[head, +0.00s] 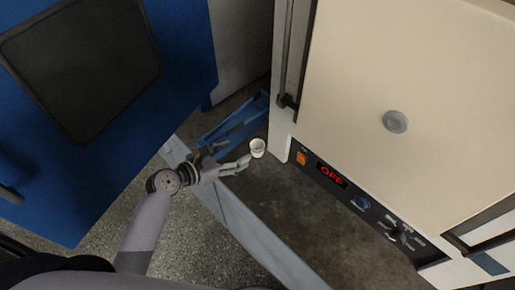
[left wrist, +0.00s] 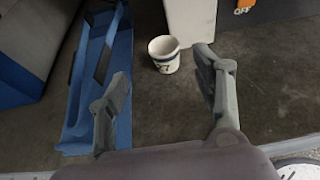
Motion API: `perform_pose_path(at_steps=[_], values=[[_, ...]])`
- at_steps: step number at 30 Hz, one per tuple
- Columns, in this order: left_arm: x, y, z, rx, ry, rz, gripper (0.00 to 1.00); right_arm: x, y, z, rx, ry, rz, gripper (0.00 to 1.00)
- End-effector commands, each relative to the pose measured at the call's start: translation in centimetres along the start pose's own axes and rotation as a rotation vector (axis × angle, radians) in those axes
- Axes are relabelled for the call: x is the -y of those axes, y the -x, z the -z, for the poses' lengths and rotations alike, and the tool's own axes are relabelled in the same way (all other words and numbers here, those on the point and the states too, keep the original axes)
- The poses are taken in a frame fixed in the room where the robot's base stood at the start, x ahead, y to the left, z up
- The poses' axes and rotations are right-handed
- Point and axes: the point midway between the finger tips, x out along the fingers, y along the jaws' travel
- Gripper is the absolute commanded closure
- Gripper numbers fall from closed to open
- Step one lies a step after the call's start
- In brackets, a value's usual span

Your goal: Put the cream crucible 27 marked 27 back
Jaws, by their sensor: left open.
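The cream crucible 27 (head: 257,148) is a small pale cup standing upright on the dark bench top, close to the front left corner of the furnace. In the left wrist view the crucible (left wrist: 164,55) shows a dark band and a partly legible mark. My left gripper (head: 246,163) is open and low over the bench, just short of the crucible. In the left wrist view the open fingers of my left gripper (left wrist: 160,75) point toward the crucible, which lies ahead between their lines and is not gripped. My right gripper is not in view.
A blue tray (left wrist: 119,60) lies on the bench left of the crucible. The cream furnace (head: 425,90) stands to the right, its display reading OFF. A blue cabinet with a dark window (head: 82,65) is at the left. Bare bench top (head: 290,205) lies in front of the furnace.

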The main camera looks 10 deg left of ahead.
Motion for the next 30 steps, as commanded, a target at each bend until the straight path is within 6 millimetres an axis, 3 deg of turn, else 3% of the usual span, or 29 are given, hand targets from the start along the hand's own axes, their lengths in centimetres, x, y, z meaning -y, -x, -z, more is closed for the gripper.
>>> perform_pose_path(at_steps=[3,11,19,28,30], values=[[0.0,-1.9,-0.1,0.001,0.001,0.000,0.40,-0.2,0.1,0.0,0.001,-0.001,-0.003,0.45],[0.2,-3.8,-0.1,0.000,0.000,0.000,0.40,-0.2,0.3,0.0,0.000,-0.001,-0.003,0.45],[0.5,-7.5,-0.1,0.001,0.000,0.000,0.40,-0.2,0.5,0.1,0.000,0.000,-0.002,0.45],[0.6,-8.1,0.0,-0.001,-0.001,0.000,0.40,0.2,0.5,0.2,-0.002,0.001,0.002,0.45],[0.6,-8.1,0.0,-0.001,-0.001,0.000,0.44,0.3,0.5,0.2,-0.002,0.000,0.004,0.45]])
